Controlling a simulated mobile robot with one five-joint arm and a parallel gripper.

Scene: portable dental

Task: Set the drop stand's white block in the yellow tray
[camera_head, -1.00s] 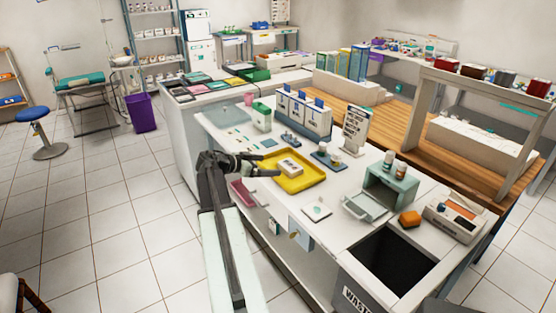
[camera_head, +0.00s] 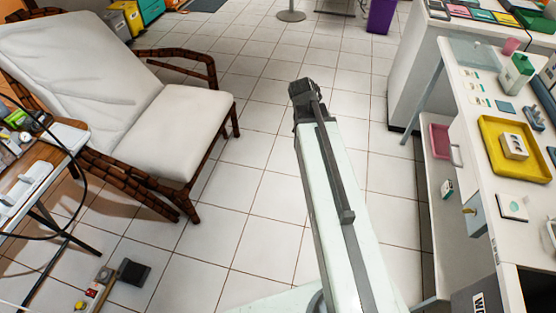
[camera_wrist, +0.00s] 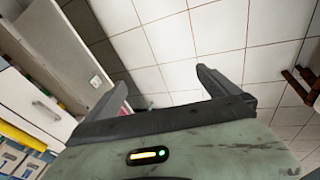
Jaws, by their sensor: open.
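The yellow tray (camera_head: 491,130) lies on the white counter at the right of the head view. A small white block (camera_head: 515,146) with a tan top sits inside it; whether it is the drop stand's block I cannot tell. A blue-grey stand (camera_head: 534,117) is just beyond the tray, partly cut by the frame edge. My gripper (camera_head: 304,90) is at the end of my raised arm over the floor, well left of the tray. In the wrist view my gripper (camera_wrist: 156,84) has its two fingers spread, with nothing between them.
Tiled floor (camera_head: 270,180) is free between the counter and a white cushioned chair (camera_head: 150,110) at left. A small side table (camera_head: 40,165) is at the left edge. A green-and-white box (camera_head: 516,72) stands behind the tray.

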